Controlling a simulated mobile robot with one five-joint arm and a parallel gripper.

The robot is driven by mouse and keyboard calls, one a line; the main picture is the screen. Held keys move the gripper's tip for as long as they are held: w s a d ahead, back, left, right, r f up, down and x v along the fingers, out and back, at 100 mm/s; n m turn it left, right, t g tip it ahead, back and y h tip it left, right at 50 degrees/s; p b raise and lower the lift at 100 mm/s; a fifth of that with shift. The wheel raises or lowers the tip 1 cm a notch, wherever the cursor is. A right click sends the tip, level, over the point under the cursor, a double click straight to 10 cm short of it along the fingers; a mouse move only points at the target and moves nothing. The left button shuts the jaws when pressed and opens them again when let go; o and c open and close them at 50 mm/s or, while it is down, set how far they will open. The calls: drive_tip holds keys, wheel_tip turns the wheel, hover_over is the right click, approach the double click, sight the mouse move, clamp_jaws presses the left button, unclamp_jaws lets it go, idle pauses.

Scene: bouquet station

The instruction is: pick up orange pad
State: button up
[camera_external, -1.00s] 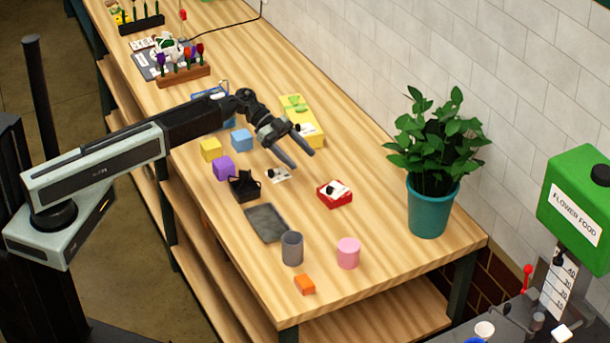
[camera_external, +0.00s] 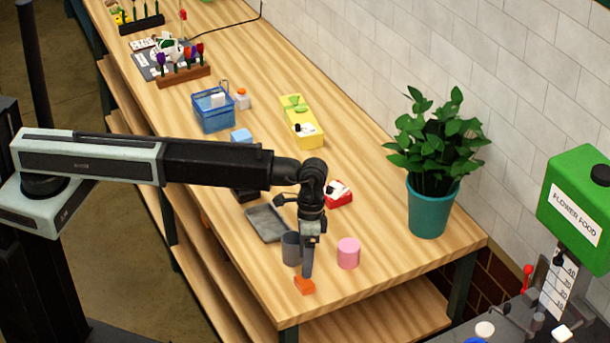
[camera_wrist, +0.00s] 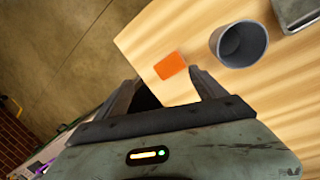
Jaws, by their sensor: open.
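The orange pad (camera_external: 305,286) lies flat on the wooden table near its front end. It also shows in the wrist view (camera_wrist: 170,65), ahead of the fingers and apart from them. My gripper (camera_external: 306,272) points down over the pad in the external view. Its jaws are open and empty in the wrist view (camera_wrist: 165,88). The external view does not show clearly how high the fingertips are above the pad.
A grey cup (camera_external: 290,249) stands close behind the pad, and a pink cylinder (camera_external: 348,253) stands to its right. A grey tray (camera_external: 265,222) lies farther back. The table's front edge (camera_external: 290,325) is close to the pad.

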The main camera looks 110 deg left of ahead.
sight(305, 284)
drive_tip(key=shift+s+d+r+n+y, duration=0.15)
drive_tip(key=shift+d+n+y, duration=0.15)
drive_tip(key=shift+n, duration=0.3)
drive_tip(key=shift+s+d+r+n+y, duration=0.1)
drive_tip(key=shift+d+r+n+y, duration=0.1)
drive_tip(key=shift+n+y, duration=0.3)
drive_tip(key=n, duration=0.1)
drive_tip(key=a+n+y, duration=0.1)
drive_tip(key=shift+f+n, duration=0.1)
drive_tip(key=shift+n, duration=0.2)
wheel_tip(305, 284, down, 8)
drive_tip(key=b, duration=0.8)
drive_tip(key=shift+w+f, duration=0.1)
drive_tip(key=shift+r, duration=0.2)
drive_tip(key=shift+c, duration=0.7)
drive_tip(key=c, duration=1.3)
drive_tip(key=shift+r, duration=0.1)
